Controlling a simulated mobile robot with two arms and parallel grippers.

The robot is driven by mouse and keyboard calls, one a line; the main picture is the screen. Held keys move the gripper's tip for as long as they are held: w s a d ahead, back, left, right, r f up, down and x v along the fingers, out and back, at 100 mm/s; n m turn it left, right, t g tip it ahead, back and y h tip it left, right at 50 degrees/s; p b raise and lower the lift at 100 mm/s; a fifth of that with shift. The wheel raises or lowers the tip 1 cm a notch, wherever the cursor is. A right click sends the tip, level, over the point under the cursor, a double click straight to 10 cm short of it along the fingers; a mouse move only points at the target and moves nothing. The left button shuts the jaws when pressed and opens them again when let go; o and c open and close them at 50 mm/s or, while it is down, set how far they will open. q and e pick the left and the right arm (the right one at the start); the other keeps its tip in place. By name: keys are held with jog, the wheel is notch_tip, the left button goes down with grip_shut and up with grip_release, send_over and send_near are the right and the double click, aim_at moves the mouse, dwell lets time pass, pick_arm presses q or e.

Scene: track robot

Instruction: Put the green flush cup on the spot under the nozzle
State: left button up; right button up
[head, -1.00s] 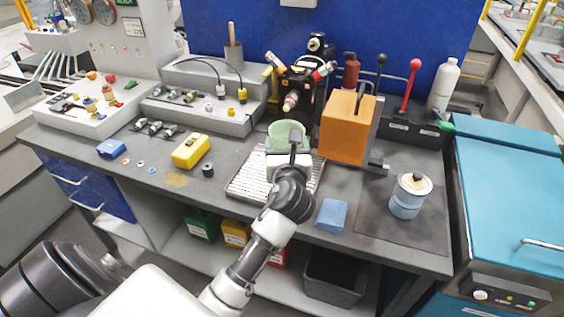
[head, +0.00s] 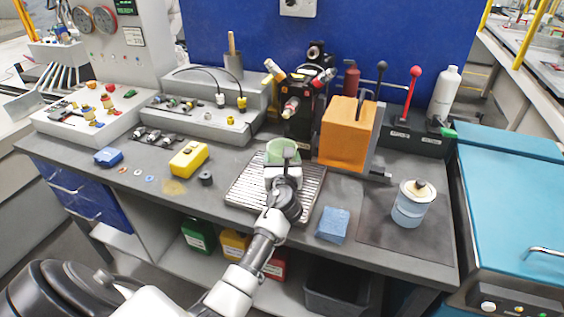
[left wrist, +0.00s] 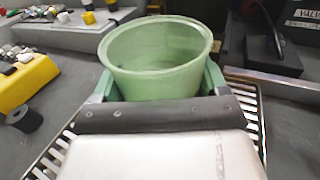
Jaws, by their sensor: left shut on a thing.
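The green flush cup (head: 283,148) is upright over the far part of the slatted metal tray (head: 245,192). My left gripper (head: 283,157) is shut on it from the near side. In the left wrist view the cup (left wrist: 158,55) shows its open rim, with green-edged fingers at both sides. I cannot tell whether its hidden base touches the tray. The nozzle (head: 291,105) on the black dispenser stands behind and above the cup, slightly to its right in the picture. The spot itself is hidden by the cup and gripper. My right gripper is not in view.
An orange block-shaped housing (head: 343,134) with levers stands close right of the cup. A blue sponge (head: 332,223) and a lidded tin (head: 411,205) lie at the front right. A yellow box (head: 188,158) and a black ring-shaped part (head: 206,178) are to the left.

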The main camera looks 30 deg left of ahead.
pick_arm(q)
jog(key=shift+f, duration=0.15)
jog(key=o, duration=0.9)
jog(key=shift+s+d+r, duration=0.1)
jog(key=shift+s+r, duration=0.05)
jog(key=shift+r, duration=0.05)
jog(key=v, duration=1.1)
jog(key=shift+s+d, duration=0.2)
jog(key=shift+s, duration=0.1)
